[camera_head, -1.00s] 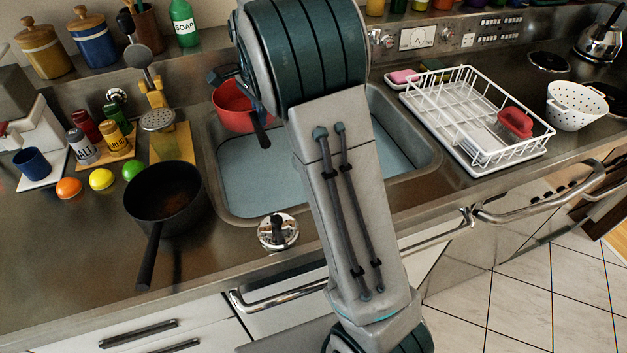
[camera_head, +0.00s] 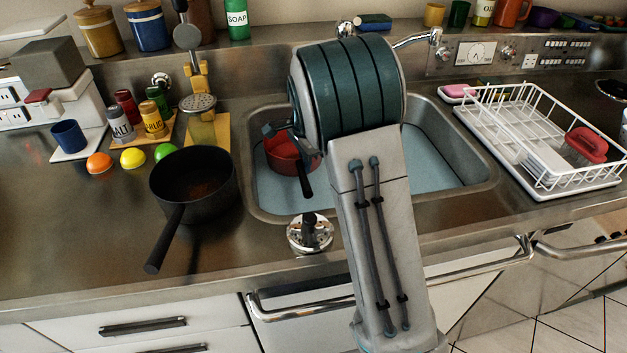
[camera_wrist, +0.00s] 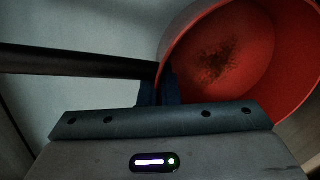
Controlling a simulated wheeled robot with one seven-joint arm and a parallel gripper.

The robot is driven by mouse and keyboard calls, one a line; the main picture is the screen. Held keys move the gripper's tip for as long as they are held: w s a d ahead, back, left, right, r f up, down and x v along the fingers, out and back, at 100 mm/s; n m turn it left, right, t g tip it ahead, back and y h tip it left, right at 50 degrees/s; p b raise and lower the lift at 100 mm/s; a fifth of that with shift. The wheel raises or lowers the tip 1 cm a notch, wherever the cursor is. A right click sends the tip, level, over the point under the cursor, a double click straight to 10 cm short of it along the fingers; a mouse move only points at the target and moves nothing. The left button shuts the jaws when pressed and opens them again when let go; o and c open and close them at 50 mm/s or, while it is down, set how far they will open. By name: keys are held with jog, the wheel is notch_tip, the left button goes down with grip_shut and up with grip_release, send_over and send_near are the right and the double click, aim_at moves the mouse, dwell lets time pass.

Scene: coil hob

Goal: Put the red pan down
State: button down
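The red pan (camera_head: 284,152) is over or in the left part of the sink basin in the head view, partly hidden by my arm. Its black handle (camera_head: 304,180) points toward the front. Whether its base touches the sink floor I cannot tell. In the wrist view the red pan's bowl (camera_wrist: 285,55) fills the upper right, with brown specks inside, and its dark handle (camera_wrist: 80,62) runs left. My gripper (camera_wrist: 158,85) is shut on the pan where the handle meets the bowl. In the head view my gripper (camera_head: 277,130) shows only in part beside the arm.
The sink (camera_head: 455,178) has pale blue floor, bare on the right. A black pan (camera_head: 195,180) stands on the counter left of it. A white dish rack (camera_head: 490,128) with a red item is on the right. Fruit and spice jars stand at left; the front left counter is clear.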

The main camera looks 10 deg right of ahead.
jog(key=shift+f, duration=2.55)
jog(key=shift+f+b, duration=0.1)
jog(key=shift+b, duration=0.25)
jog(key=c, duration=1.7)
grip_release()
jog(key=shift+s+d+r+p, duration=0.15)
jog(key=shift+r+p, duration=0.1)
jog(key=shift+r, duration=1.75)
jog(key=shift+s+a+r+p, duration=0.1)
jog(key=shift+r+p, duration=0.15)
jog(key=shift+r, duration=1.8)
jog(key=shift+s+d+r+p, duration=0.15)
jog(key=shift+r+p, duration=0.1)
jog(key=shift+r, duration=1.75)
jog(key=shift+a, duration=0.1)
